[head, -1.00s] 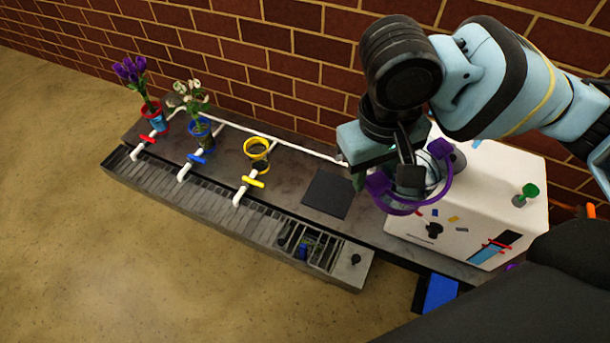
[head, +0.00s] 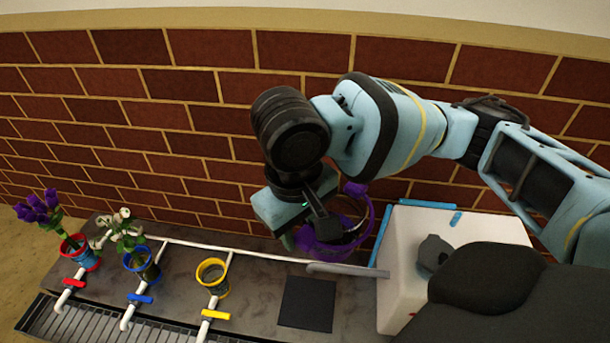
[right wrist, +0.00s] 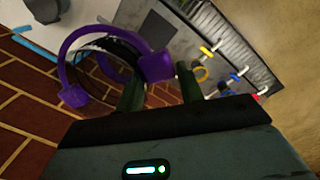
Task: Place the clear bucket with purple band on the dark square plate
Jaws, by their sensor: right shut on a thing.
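The clear bucket with purple band (head: 325,246) is held up near the brick wall, left of the white box. My right gripper (head: 317,212) is shut on it, and partly hides it. In the right wrist view the bucket's purple ring (right wrist: 98,38) shows tilted, just beyond my fingers (right wrist: 160,86). The dark square plate (head: 306,303) lies bare on the grey bench, below and slightly left of the bucket in the head view. It also shows in the right wrist view (right wrist: 157,29). My left gripper is not in view.
A white box (head: 408,262) stands right of the plate. A white pipe (head: 240,250) runs behind it along the bench. Red (head: 82,252), blue (head: 142,264) and yellow (head: 212,277) banded buckets stand to the left, two holding flowers. The brick wall is close behind.

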